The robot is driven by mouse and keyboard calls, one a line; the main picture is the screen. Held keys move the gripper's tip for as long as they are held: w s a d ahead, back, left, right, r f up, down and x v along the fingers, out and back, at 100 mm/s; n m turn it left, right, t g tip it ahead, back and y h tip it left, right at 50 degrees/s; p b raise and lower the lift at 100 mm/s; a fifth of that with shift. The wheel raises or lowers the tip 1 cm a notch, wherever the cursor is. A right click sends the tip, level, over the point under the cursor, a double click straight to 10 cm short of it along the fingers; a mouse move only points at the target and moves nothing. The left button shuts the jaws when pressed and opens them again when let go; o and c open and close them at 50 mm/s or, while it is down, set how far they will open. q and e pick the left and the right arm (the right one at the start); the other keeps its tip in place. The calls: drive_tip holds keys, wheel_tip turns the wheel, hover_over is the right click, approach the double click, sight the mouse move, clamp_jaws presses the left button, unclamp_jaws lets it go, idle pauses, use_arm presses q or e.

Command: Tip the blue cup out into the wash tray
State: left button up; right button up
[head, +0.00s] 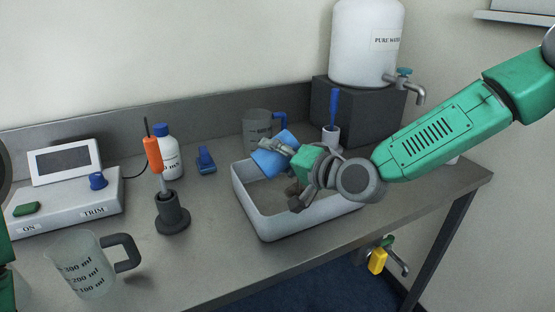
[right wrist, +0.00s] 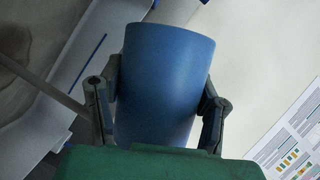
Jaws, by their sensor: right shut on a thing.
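The blue cup (head: 268,163) is tilted well over to the left, above the back of the white wash tray (head: 290,226). My right gripper (head: 284,152) is shut on the cup, reaching in from the right over the tray. In the right wrist view the blue cup (right wrist: 163,85) sits between the two dark fingers of my right gripper (right wrist: 158,105). The inside of the cup and most of the tray floor are hidden. My left gripper is out of view; only a bit of my left arm shows at the left edge.
A jug with a blue handle (head: 258,124) stands right behind the tray. A clear measuring jug (head: 84,265) stands front left. An orange-handled tool (head: 153,155) stands in a dark holder (head: 172,214) left of the tray. A water tank (head: 366,45) on a dark block (head: 364,112) is behind right.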

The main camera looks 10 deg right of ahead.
drive_tip(key=shift+f+m+b, duration=0.25)
drive_tip(key=shift+m+b, duration=0.35)
drive_tip(key=shift+b, duration=0.65)
drive_tip(key=shift+w+r, duration=0.1)
drive_tip(key=shift+d+r+m+t+y+b, duration=0.1)
drive_tip(key=shift+r+m+t+y+b, duration=0.15)
drive_tip(key=shift+m+y+b, duration=0.4)
drive_tip(key=shift+b, duration=0.35)
drive_tip(key=shift+r, duration=0.2)
